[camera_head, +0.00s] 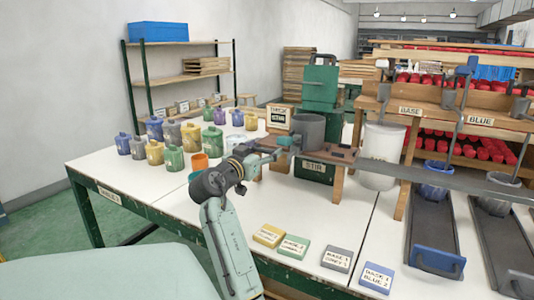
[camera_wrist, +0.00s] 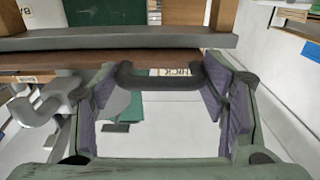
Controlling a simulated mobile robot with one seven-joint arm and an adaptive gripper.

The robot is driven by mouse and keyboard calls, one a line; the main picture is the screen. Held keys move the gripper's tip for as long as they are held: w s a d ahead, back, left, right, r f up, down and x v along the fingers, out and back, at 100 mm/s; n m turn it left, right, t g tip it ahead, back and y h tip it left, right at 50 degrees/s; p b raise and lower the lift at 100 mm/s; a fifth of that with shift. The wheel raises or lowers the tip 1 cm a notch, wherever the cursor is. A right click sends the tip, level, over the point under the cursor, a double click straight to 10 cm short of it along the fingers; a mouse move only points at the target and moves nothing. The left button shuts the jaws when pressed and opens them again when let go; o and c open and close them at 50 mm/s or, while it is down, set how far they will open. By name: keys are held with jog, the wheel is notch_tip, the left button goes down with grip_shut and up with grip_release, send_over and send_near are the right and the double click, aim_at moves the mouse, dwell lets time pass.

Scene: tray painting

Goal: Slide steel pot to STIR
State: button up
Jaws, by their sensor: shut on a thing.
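The steel pot (camera_head: 310,129), a dark grey open cylinder, stands upright at the brown wooden STIR stand (camera_head: 340,154). The STIR label (camera_head: 313,167) is on the stand's front. My gripper (camera_head: 282,143) is at the pot's left side, in front of the stand. In the wrist view, a dark handle-like bar (camera_wrist: 160,78) spans between my two purple-padded fingers (camera_wrist: 165,100). My gripper is shut on this bar, which appears to be the pot's handle. The exact contact is hard to see in the head view.
A green machine (camera_head: 320,85) is behind the pot. Label blocks (camera_head: 337,259) lie along the front edge.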

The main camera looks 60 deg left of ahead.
jog(key=shift+s+a, duration=0.15)
jog(key=o, duration=1.3)
jog(key=shift+c, duration=0.2)
jog(key=shift+o, duration=0.8)
jog(key=shift+a, duration=0.15)
jog(key=shift+f, duration=0.1)
jog(key=v, duration=1.2)
jog(key=shift+s, duration=0.1)
